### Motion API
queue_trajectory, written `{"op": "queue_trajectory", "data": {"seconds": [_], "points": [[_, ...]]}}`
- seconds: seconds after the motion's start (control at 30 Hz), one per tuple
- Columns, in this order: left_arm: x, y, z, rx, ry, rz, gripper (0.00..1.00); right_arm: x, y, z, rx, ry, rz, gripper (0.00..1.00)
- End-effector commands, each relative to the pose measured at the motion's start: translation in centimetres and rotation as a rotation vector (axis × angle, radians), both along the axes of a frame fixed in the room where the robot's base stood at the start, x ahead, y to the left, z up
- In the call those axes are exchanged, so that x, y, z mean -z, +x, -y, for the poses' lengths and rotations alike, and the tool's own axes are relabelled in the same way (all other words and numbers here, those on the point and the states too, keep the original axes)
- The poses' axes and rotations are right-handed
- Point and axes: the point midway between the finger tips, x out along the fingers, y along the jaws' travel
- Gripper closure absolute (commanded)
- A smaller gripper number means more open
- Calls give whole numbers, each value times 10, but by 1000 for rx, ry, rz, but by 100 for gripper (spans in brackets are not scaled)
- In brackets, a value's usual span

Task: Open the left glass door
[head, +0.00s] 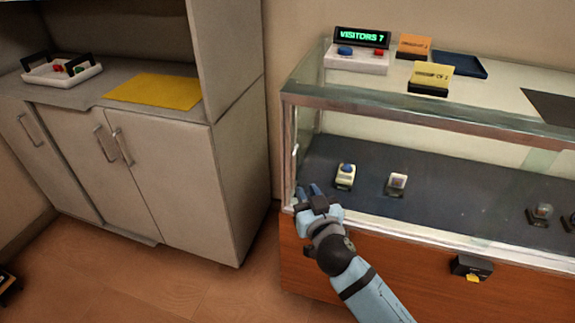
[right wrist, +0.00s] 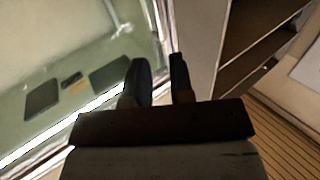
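The glass display case (head: 430,118) stands at the right in the head view, with a metal top frame and an orange-brown base. Its left glass door (head: 375,150) forms the left part of the front; I cannot clearly make out the door's edges. A pale upright strip, perhaps a handle (head: 295,155), runs along the case's left front edge. My right gripper (head: 308,190) is at the lower left front corner, its fingers apart. In the right wrist view, the fingers (right wrist: 160,70) point toward the case's upright edge, with a gap between them. I cannot tell whether they touch it. My left gripper is out of view.
A grey cabinet (head: 165,165) with a yellow mat (head: 155,91) and a white tray (head: 62,72) stands at the left. Floor shows between cabinet and case. Small exhibits (head: 345,177) sit inside the case. A black lock box (head: 471,268) is on the base.

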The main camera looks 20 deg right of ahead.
Motion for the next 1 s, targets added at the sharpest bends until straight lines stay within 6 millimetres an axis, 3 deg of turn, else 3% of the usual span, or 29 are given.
{"op": "queue_trajectory", "data": {"seconds": [0.3, 0.5, 0.7, 0.97, 1.0], "points": [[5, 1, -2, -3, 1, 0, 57, 0, 70, 1, 0, -2, 2, 78], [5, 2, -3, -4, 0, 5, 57, 0, 100, 1, 1, -2, 0, 78], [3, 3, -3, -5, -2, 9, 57, 0, 113, 1, 1, -1, -1, 78], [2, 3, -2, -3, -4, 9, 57, 0, 114, 1, 1, 0, -1, 78], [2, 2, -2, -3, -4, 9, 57, 0, 114, 1, 1, 0, -1, 85]]}}
